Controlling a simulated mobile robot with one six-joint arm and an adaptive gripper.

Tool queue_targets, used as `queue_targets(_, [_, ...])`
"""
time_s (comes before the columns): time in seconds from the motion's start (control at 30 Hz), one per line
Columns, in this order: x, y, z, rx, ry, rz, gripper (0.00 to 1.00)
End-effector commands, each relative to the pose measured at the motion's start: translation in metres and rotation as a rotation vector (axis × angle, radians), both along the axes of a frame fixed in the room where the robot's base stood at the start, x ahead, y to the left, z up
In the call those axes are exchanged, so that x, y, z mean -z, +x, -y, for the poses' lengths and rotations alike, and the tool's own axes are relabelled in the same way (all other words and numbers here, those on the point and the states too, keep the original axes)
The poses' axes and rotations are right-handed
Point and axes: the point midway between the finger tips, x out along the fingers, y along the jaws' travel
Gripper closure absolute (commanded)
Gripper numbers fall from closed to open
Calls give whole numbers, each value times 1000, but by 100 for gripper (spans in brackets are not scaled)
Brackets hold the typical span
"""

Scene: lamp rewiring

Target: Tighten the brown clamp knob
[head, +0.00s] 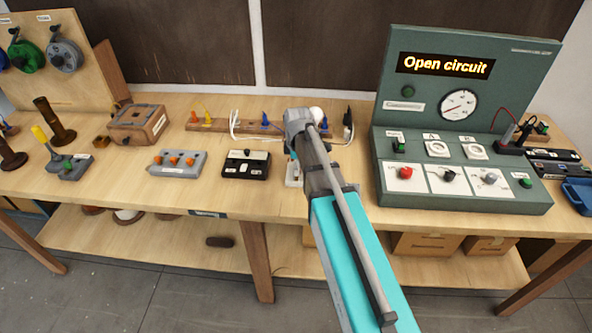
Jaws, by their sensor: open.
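I cannot make out a brown clamp knob for certain in the head view. My arm reaches over the middle of the bench, and my gripper (292,155) points down there. The arm hides most of the gripper and its fingertips; its jaws are open. A small pale block (290,178) shows partly below the gripper, the rest hidden by my arm. Whether the gripper touches it cannot be told.
A wooden rail with colored clips (225,126) and a white cable lies behind the gripper. A green test console (463,200) reading "Open circuit" stands on the right. A wooden box (138,124) and dark spools are at the left. Bare bench top (225,193) lies along the front.

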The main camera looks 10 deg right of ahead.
Motion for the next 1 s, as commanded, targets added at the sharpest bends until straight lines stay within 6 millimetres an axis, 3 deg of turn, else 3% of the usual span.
queue_targets(0.37, [2, 0, 0, -1, 0, 0, 49])
queue_targets(0.67, [2, 0, -1, -1, 0, 1, 100])
queue_targets(0.73, [2, 0, -8, -4, 0, 1, 100])
queue_targets(1.0, [2, 1, -4, 16, 0, 2, 100])
